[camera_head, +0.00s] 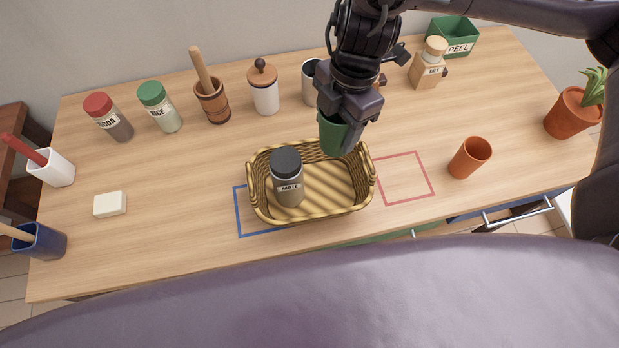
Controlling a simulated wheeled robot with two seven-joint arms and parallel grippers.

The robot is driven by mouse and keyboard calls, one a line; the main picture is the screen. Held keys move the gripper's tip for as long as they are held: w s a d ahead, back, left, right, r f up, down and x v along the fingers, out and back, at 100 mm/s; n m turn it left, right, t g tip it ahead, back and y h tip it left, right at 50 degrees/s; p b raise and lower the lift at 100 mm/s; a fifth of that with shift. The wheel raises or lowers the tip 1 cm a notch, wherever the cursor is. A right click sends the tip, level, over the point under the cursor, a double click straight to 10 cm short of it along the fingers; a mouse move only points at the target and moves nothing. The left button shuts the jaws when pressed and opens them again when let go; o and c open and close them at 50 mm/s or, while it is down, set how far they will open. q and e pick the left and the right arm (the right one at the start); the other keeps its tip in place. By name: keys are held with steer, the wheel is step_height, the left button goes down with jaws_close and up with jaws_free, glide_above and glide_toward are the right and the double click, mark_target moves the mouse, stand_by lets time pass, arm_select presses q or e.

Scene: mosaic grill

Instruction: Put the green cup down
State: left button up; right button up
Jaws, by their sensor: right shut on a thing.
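A green cup (331,137) is held by my right gripper (341,132) above the back right part of a wicker basket (262,212). The gripper is shut on the cup, and its dark wrist hides part of the cup's upper side. The cup's lower end overlaps the basket's back rim in the picture; I cannot tell if they touch. A grey jar with a black lid (288,180) stands upright in the left part of the basket. The right part of the basket is empty. My left gripper does not show.
A red outlined square (428,178) right of the basket is empty. A blue outlined square (237,212) lies partly under the basket. An orange cup (469,158) stands farther right. Several jars, a mortar (212,103) and a white canister (265,95) line the back. A white block (110,204) lies left.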

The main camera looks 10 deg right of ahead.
mark_target(337, 140)
step_height(337, 140, down, 4)
steer(key=shift+s+d+f, duration=0.15)
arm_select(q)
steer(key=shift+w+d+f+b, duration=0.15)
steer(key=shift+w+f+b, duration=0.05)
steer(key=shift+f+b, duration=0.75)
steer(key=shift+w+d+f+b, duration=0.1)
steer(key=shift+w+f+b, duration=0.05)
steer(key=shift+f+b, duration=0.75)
arm_select(e)
steer(key=shift+w+f, duration=0.2)
steer(key=shift+f, duration=7.35)
steer(key=shift+f, duration=0.15)
steer(key=o, duration=1)
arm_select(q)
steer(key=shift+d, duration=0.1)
arm_select(e)
steer(key=shift+r, duration=0.35)
arm_select(q)
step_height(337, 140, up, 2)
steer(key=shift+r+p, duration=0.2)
steer(key=shift+p, duration=1)
arm_select(e)
steer(key=r, duration=0.3)
steer(key=d+r, duration=0.1)
steer(key=r, duration=0.7)
steer(key=shift+w+d+r, duration=0.25)
steer(key=shift+w, duration=0.05)
